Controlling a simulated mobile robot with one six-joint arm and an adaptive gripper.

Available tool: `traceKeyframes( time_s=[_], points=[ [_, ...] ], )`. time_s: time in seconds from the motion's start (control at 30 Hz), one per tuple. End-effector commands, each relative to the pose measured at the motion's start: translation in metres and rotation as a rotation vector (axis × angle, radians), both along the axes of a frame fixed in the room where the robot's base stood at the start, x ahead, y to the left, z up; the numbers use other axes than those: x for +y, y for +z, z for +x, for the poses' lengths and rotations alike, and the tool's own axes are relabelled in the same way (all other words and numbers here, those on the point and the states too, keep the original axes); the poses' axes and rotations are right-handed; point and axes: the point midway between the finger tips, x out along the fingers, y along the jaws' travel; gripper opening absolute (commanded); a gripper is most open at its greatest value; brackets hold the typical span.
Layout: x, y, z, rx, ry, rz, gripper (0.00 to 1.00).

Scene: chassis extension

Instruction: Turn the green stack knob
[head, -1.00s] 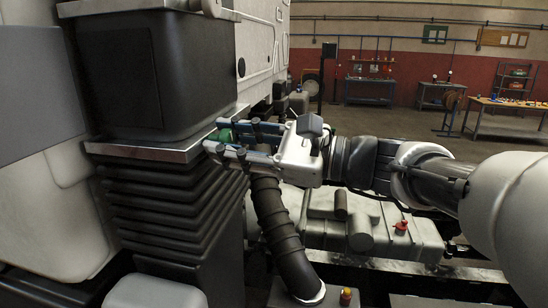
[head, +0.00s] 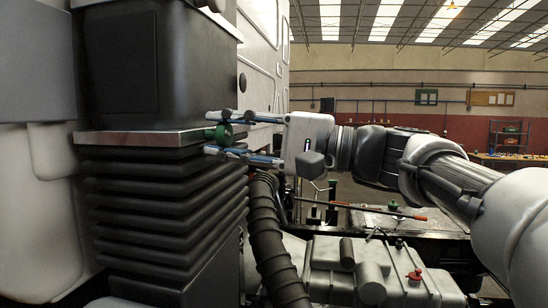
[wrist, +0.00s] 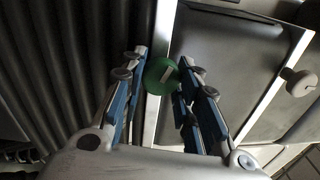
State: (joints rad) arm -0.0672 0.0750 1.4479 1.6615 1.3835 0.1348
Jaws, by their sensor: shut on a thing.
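The green stack knob (head: 223,133) sits on the side of the dark stack, at the metal rim below the upper box. My gripper (head: 222,133) reaches in from the right with one finger above the knob and one below. In the wrist view my gripper's fingertips (wrist: 163,72) lie on both sides of the knob, shut on it. The knob's back side is hidden.
The ribbed black bellows (head: 160,215) lies under the metal rim (head: 140,138). A black corrugated hose (head: 268,240) runs down beside it. A grey engine part with a red cap (head: 414,276) stands lower right. A white cab wall (head: 262,60) rises behind.

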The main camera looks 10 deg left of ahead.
Motion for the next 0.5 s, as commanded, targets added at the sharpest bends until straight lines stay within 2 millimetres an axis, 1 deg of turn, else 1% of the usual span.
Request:
traceKeyframes(
  time_s=[0.03,0.5],
  points=[
    [-0.0002,-0.0032,0.0002,-0.045,0.000,-0.001,0.05],
    [-0.0002,0.0004,-0.0005,-0.491,0.001,-0.035,0.05]
  ],
)
